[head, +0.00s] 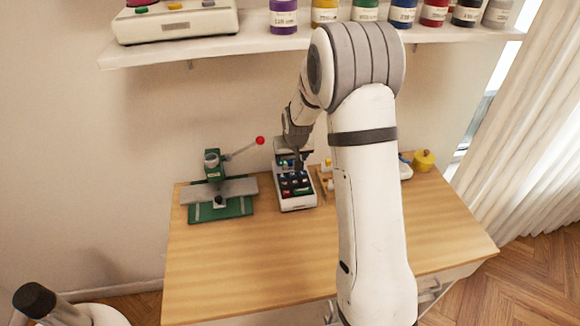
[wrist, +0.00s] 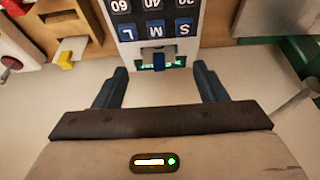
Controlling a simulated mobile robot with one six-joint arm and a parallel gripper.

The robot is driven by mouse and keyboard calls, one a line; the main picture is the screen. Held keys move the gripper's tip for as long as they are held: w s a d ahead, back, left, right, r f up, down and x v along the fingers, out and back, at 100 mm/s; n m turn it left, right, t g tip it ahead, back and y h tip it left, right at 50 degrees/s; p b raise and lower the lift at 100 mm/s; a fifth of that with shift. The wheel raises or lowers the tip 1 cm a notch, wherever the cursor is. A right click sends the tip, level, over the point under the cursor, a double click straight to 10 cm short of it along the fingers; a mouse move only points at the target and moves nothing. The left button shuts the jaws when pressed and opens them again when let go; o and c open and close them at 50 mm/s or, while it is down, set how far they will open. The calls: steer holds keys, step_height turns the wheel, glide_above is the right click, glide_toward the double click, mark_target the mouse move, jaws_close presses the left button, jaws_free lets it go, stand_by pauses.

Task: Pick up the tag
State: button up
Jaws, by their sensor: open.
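In the wrist view, a small dark blue piece (wrist: 159,62), which looks like the tag, sits upright at a slot with green lights at the edge of a white machine (wrist: 187,40). The machine carries dark and blue keys marked with letters and numbers. My gripper (wrist: 162,76) is open, its two dark fingers spread to either side of the slot, with nothing between them. In the head view, the white machine (head: 296,203) stands on the wooden table, and my gripper (head: 298,162) is over its rear part. The tag cannot be made out there.
A green press (head: 220,207) with a red-knobbed lever stands left of the machine. A wooden holder (head: 325,181) is close on the right, with a yellow pot (head: 424,161) farther right. The table's front left is clear.

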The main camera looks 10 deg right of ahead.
mark_target(290, 162)
steer(key=shift+p+x, duration=0.35)
steer(key=shift+x, duration=1.5)
steer(key=shift+w, duration=0.15)
steer(key=c, duration=1.1)
steer(key=shift+c, duration=0.2)
steer(key=shift+r, duration=0.2)
